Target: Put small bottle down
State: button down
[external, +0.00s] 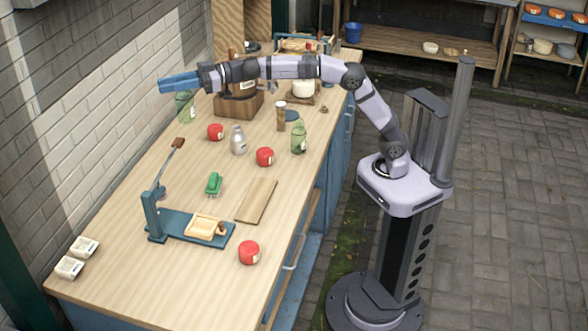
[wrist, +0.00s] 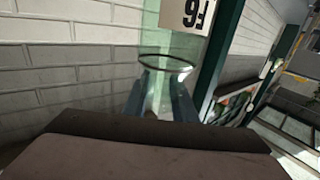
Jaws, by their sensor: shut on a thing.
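My gripper (external: 166,86) reaches out level over the far left edge of the table, near the brick wall. It is shut on a clear green glass bottle with a pale label. In the wrist view the bottle (wrist: 178,48) is between the fingers, with a dark ring around the glass. In the external view a green bottle (external: 186,106) shows just below the fingers, its upper part hidden by them. I cannot tell whether its base touches the table.
A wooden block (external: 238,104) stands below my forearm. A grey bottle (external: 238,140), another green bottle (external: 298,137), a brown-and-white shaker (external: 281,116) and red jars (external: 215,132) stand on the table (external: 130,190). A green brush (external: 213,184) and board (external: 256,201) lie nearer the front.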

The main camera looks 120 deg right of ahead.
jog(key=w+a+n+y, duration=0.2)
jog(key=a+y, duration=0.1)
jog(key=a, duration=0.6)
notch_tip(320, 180, down, 28)
jog(key=p, duration=0.1)
jog(key=shift+w+p, duration=0.15)
jog(key=shift+p, duration=0.15)
dwell(0.4)
